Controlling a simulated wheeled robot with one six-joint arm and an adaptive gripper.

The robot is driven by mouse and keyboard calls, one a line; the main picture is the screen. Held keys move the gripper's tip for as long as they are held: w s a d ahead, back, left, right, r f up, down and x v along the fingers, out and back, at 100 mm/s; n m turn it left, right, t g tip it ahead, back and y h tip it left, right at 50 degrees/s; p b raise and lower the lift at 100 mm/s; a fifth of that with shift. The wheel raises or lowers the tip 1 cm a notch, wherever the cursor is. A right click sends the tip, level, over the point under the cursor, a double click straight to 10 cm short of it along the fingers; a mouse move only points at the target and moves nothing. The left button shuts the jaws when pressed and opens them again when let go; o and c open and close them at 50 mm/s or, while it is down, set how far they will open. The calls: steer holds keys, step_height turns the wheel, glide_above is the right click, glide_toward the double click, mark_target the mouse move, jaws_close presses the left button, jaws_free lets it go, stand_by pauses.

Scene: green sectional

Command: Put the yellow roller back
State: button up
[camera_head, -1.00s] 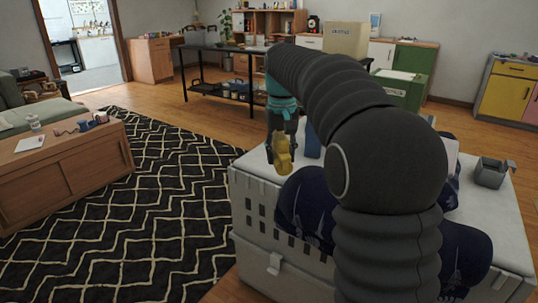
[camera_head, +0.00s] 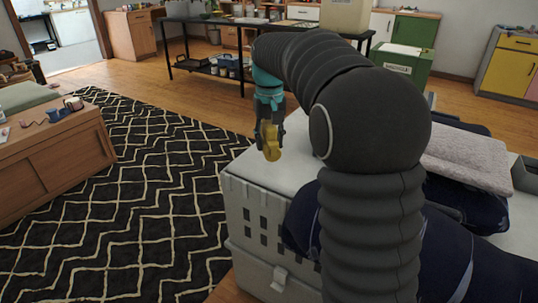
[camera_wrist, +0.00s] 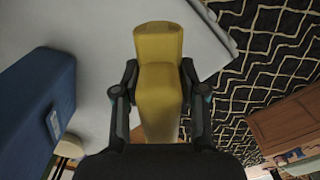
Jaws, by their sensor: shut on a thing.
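The yellow roller (camera_head: 271,150) is held in my gripper (camera_head: 269,133), above the near left part of a white crate-like box top (camera_head: 236,180). In the wrist view the yellow roller (camera_wrist: 159,85) stands between the two fingers of my gripper (camera_wrist: 158,88), which press on its sides. Its far end points away from my palm, over the pale top close to its edge. I cannot tell from the head view whether the roller touches the top.
A blue box (camera_wrist: 38,100) stands left of the gripper in the wrist view. Dark blue fabric (camera_head: 460,255) and a folded grey towel (camera_head: 468,160) lie on the right. A wooden cabinet (camera_head: 60,165) stands left across the patterned rug (camera_head: 150,200).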

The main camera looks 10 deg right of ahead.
steer(key=shift+a+f, duration=0.1)
steer(key=shift+f, duration=2.05)
steer(key=shift+f, duration=0.1)
steer(key=o, duration=1)
